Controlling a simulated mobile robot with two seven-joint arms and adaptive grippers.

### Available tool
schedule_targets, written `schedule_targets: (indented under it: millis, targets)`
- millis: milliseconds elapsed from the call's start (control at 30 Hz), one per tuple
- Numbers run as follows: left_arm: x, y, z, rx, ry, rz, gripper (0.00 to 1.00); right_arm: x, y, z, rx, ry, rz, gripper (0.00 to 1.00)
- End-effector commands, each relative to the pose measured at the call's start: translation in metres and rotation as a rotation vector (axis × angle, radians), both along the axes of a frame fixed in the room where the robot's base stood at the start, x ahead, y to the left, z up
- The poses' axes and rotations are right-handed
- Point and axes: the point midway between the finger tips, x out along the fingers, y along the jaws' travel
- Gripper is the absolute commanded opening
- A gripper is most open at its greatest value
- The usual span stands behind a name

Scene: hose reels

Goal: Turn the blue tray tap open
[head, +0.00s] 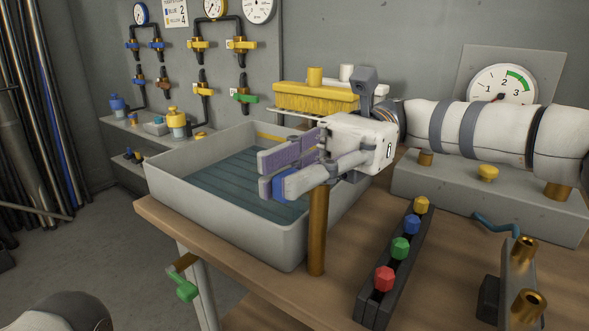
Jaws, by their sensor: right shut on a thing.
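My right gripper (282,172) reaches in from the right over the near right side of the grey tray (225,224), which holds dark water. Its jaws are shut on a blue piece (278,187), which looks like the handle of the blue tray tap. The fingers and hand cover most of it, so how far it is turned cannot be told. A brass upright pipe (317,235) stands below the hand at the tray's near corner. My left gripper is out of view.
A green-handled brass tap (184,287) hangs below the bench's left edge. A rack of coloured knobs (396,262) and brass fittings (524,250) stand to the right. A yellow brush (316,97) lies behind the tray. Wall valves (198,44) are at the back.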

Motion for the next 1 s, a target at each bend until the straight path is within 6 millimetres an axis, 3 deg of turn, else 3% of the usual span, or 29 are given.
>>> schedule_targets:
  millis: [33, 67, 133, 467, 800, 1000]
  targets:
    - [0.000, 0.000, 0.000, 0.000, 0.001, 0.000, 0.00, -0.001, 0.000, -0.003, -0.006, 0.000, 0.002, 0.00]
    - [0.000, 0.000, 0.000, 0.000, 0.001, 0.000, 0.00, -0.001, 0.000, -0.003, -0.006, 0.000, 0.002, 0.20]
    - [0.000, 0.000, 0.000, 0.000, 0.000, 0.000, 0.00, 0.000, 0.000, -0.003, -0.006, 0.001, 0.002, 0.36]
    - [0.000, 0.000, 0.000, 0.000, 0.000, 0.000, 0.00, 0.000, 0.000, 0.003, -0.002, -0.001, 0.000, 0.37]
    - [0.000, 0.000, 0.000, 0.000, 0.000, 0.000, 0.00, -0.001, 0.001, 0.078, -0.003, -0.003, 0.000, 0.37]
    - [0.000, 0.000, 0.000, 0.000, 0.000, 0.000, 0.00, 0.000, 0.000, 0.098, -0.004, 0.001, 0.001, 0.37]
